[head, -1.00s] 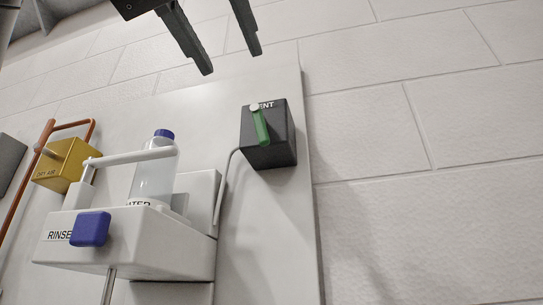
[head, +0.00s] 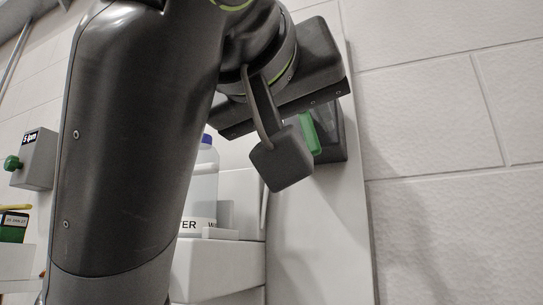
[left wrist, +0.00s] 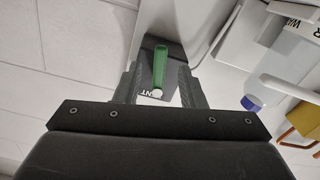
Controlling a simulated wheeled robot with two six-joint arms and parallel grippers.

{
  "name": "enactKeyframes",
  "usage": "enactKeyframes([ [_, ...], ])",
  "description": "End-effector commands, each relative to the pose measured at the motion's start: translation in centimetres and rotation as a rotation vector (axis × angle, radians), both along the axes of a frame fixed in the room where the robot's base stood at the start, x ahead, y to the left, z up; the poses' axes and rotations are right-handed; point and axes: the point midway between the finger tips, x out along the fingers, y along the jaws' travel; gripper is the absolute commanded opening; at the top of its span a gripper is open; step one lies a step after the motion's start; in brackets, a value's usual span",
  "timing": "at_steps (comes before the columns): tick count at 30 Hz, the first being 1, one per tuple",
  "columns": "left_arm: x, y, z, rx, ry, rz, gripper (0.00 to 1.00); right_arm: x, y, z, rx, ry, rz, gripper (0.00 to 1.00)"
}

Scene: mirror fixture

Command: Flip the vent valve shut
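The vent valve is a dark box (head: 331,144) on the panel, mostly hidden behind my left gripper in the head view. Its green lever (head: 310,133) partly shows there. In the left wrist view the green lever (left wrist: 160,66) runs upward in the picture from a pale round knob (left wrist: 157,93) beside the partly covered VENT lettering. My left gripper (left wrist: 157,76) faces the valve, with its two fingers apart on either side of the lever. Gaps show between lever and fingers. The fingertips are hidden in the head view. My right gripper is out of view.
A blue-capped bottle (head: 202,185) stands on a white fixture (head: 215,262) left of and below the valve. A grey box with a green knob (head: 13,162) is at far left. A pale tube runs near the valve. The wall at right is clear.

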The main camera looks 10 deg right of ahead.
Motion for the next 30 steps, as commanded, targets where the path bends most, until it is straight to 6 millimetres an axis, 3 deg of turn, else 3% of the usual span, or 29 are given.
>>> enactKeyframes([
  [3,2.0,-1.3,0.2,0.001,0.004,-0.001,0.36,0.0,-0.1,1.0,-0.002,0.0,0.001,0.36],
  [9,3.8,-2.6,0.1,0.0,0.001,0.0,0.36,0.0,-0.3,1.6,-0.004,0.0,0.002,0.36],
  [20,4.3,-2.9,0.0,0.0,-0.001,0.001,0.36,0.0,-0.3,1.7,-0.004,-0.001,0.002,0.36],
  [29,4.3,-2.9,0.0,0.0,-0.001,0.001,0.0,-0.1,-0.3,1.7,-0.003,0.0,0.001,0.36],
  [30,4.3,-2.9,0.0,0.0,-0.001,0.001,0.0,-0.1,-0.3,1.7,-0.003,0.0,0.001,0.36],
])
